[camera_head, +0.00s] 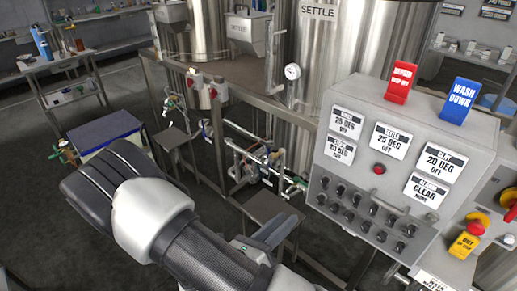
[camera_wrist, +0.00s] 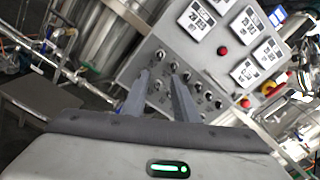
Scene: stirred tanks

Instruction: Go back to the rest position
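My gripper (camera_head: 272,232) is low in the middle of the head view, in front of and left of the grey control panel (camera_head: 318,205). In the wrist view its two fingers (camera_wrist: 160,76) stand apart with nothing between them. They point toward the panel (camera_wrist: 150,48) and overlap its rows of black toggle knobs in the picture. I cannot tell the exact distance, and no contact shows. My arm reaches in from the left, bent at a white joint.
Steel tanks (camera_head: 345,50), pipes and a frame rise behind. A small dark stool (camera_head: 270,207) is near my gripper. A blue-topped box (camera_head: 105,133) is left. Open floor lies left.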

